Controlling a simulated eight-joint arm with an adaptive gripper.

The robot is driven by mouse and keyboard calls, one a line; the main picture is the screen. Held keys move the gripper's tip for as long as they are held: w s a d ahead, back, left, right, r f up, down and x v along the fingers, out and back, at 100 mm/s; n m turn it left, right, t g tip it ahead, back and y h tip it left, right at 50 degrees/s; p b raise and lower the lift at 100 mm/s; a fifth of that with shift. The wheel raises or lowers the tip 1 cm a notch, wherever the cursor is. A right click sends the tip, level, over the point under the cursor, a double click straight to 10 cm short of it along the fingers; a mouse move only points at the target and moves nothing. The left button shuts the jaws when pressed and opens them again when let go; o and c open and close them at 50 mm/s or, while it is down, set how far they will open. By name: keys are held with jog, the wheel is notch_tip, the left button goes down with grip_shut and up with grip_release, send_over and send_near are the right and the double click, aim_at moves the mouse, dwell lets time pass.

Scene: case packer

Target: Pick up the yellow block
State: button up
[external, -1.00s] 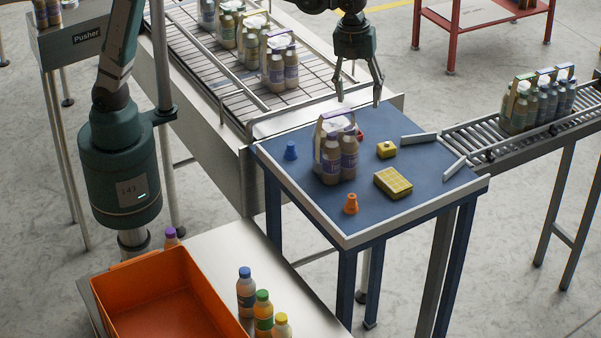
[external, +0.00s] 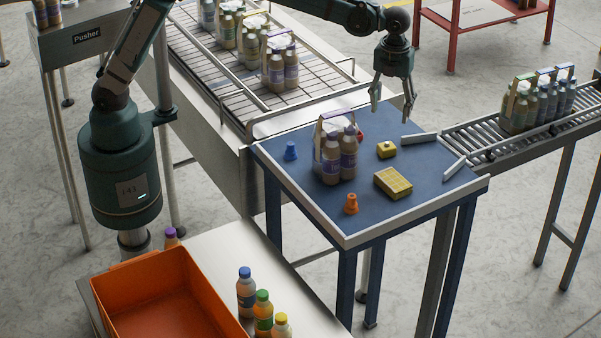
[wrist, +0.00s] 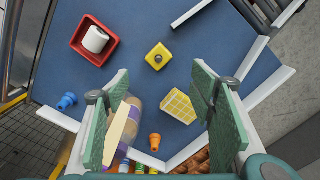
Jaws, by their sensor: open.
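A small yellow block (external: 386,149) with a dark knob on top sits on the blue table. It also shows in the wrist view (wrist: 153,50), above the middle. A larger yellow box with a checked top (external: 392,184) lies nearer the table's front; it shows in the wrist view (wrist: 176,107) too. My gripper (external: 393,106) is open and empty. It hangs above the back part of the table, well clear of the small block, fingers pointing down. In the wrist view the block lies beyond the fingertips, between their lines.
A bottle pack (external: 331,172) stands left of the block. A blue cone (external: 290,151) and an orange cone (external: 351,204) stand on the table. A red tray (wrist: 76,48) holding a white roll is mostly hidden externally. Low metal guides (external: 419,138) edge the right side.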

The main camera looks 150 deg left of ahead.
send_over(387, 142)
jog(key=f, duration=0.5)
jog(key=shift+w+a+f, duration=0.15)
jog(key=shift+w+f, duration=0.05)
jog(key=shift+f, duration=0.15)
jog(key=shift+f, duration=0.1)
jog(key=shift+f, duration=1.2)
jog(key=shift+f, duration=0.1)
jog(key=shift+s+d+f+p, duration=0.1)
jog(key=shift+f+p, duration=0.1)
jog(key=shift+f, duration=1.05)
jog(key=shift+d+f+p, duration=0.1)
jog(key=shift+f+p, duration=0.05)
jog(key=shift+f, duration=1.1)
jog(key=c, duration=1)
